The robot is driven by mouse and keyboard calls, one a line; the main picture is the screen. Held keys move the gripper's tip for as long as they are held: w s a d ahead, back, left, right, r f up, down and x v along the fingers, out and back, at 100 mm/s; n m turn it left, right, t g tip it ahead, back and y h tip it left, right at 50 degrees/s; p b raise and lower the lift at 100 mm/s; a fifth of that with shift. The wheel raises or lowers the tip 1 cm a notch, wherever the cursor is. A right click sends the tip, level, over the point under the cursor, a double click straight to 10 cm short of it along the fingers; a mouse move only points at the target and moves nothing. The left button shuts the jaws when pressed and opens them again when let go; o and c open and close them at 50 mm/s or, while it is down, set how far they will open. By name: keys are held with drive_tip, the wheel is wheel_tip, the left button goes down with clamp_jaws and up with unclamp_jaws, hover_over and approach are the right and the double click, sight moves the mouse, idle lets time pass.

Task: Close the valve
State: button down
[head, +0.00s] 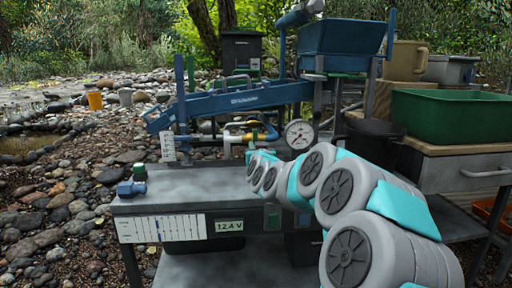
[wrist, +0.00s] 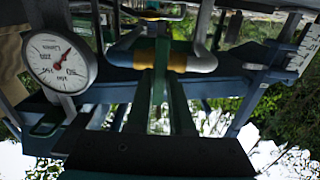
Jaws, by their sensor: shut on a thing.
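The valve has a yellow brass body (head: 256,136) on a grey pipe below the blue sluice in the head view.
A round pressure gauge (head: 299,134) stands right beside the valve; it is at left in the wrist view (wrist: 58,60). The blue sluice (head: 235,100) runs above. A grey bench (head: 190,185) carries a blue fitting (head: 131,188) and a 12.4 V display (head: 229,225). A green tub (head: 450,115) stands right.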

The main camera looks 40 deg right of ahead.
drive_tip(key=c, duration=0.8)
unclamp_jaws()
drive_tip(key=v, duration=0.8)
drive_tip(key=shift+p, duration=0.3)
drive_tip(key=shift+d, duration=0.15)
